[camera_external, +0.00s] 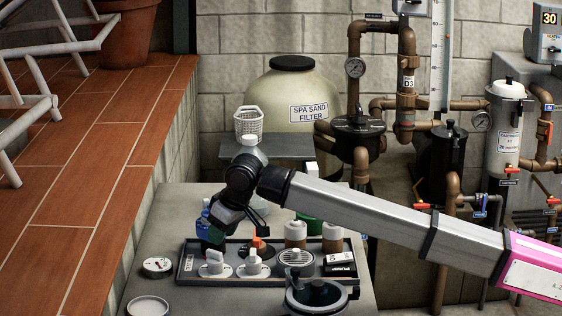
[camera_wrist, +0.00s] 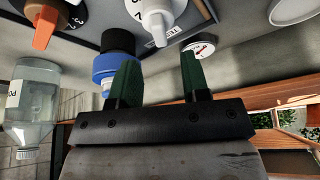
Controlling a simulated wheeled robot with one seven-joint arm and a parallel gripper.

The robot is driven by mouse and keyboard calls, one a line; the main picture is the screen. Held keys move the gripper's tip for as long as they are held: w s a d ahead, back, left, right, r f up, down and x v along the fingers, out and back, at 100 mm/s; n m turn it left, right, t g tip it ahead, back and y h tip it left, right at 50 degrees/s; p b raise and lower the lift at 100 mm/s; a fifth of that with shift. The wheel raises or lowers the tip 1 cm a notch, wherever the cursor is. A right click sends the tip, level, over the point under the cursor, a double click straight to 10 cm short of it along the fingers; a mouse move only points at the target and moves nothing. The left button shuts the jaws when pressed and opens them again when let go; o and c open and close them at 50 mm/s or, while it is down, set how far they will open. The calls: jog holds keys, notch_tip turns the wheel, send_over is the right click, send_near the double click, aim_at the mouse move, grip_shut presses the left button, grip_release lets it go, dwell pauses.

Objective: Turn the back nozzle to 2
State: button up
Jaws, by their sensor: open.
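An orange knob (camera_external: 259,244) stands on the panel (camera_external: 188,270), behind the white knobs in the external view. In the wrist view the orange knob (camera_wrist: 46,27) sits on a dark numbered dial at the upper left. Two white knobs, one left (camera_external: 214,261) and one in the middle (camera_external: 253,261), stand along the panel front. One white knob (camera_wrist: 156,22) shows at the top of the wrist view. My gripper (camera_wrist: 158,60) is open with green fingers, apart from the orange knob. In the external view my gripper (camera_external: 216,233) hangs over the panel's left end and partly hides it.
A blue-and-black part (camera_wrist: 114,58) is close to the left finger in the wrist view. A clear bottle (camera_wrist: 30,105) is at left. A loose gauge (camera_external: 157,266) lies left of the panel. A dark pot-like part (camera_external: 316,298) stands in front.

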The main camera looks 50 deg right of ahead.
aim_at(212, 254)
jog(key=shift+x, duration=3.05)
jog(key=c, duration=0.7)
jog(key=shift+c, duration=0.2)
